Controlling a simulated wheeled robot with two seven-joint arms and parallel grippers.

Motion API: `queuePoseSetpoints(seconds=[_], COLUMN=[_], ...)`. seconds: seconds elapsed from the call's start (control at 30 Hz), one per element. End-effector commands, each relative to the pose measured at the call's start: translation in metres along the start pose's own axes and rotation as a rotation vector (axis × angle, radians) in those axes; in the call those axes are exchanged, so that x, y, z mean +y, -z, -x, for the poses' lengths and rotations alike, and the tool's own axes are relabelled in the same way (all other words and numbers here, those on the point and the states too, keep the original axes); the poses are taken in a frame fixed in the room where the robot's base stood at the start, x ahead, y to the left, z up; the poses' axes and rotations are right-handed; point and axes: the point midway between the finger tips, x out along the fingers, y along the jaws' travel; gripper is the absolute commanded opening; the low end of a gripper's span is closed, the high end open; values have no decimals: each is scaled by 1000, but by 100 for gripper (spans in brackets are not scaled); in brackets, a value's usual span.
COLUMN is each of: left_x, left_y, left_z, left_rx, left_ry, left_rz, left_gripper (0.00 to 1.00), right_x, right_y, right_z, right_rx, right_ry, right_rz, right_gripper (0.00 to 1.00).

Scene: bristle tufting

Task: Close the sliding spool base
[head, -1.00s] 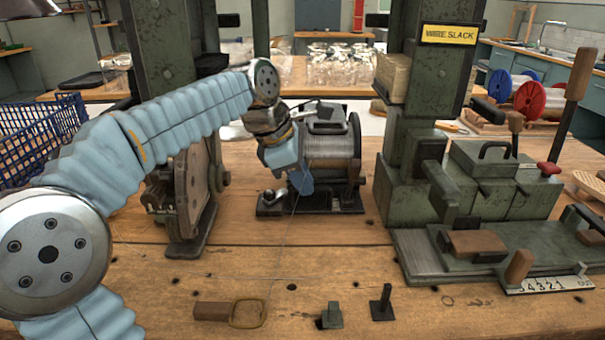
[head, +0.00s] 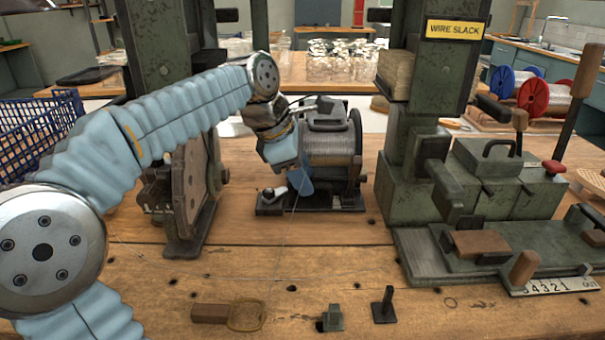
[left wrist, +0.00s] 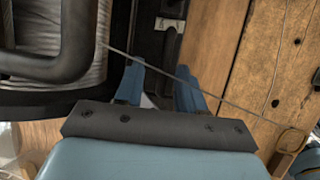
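The wire spool (head: 332,148) is a grey wound drum with a dark handle on top, at the back middle of the bench. It stands on a low dark spool base (head: 335,201) with a small pale knob at its left end. My left gripper (head: 301,187) points down just left of the spool, over the base. In the left wrist view the spool (left wrist: 60,72) fills the upper left, and the blue fingers (left wrist: 160,88) stand apart over a dark part of the base. Whether they touch it is unclear. My right gripper does not show.
A green wooden-handled fixture (head: 490,190) fills the right side, below a WIRE SLACK sign (head: 457,30). A round plate stand (head: 190,190) is left of the spool. A thin wire runs forward; a brass loop tool (head: 246,315) and small posts (head: 383,305) lie in front.

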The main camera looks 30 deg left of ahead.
Motion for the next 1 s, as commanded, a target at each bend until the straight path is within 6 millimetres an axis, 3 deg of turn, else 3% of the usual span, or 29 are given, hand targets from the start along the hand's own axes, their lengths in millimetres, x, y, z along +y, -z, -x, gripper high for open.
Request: queuePoseSetpoints(seconds=[0.43, 1.0], left_x=[2, 1], left_y=[0, 0], left_z=[68, 74], left_rx=[-1, 0], left_ry=[-4, -2], left_rz=[1, 0], left_gripper=[39, 39], right_x=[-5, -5], right_y=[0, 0], right_z=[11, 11], right_rx=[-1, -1], right_ry=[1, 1], right_rz=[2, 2], right_gripper=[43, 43])
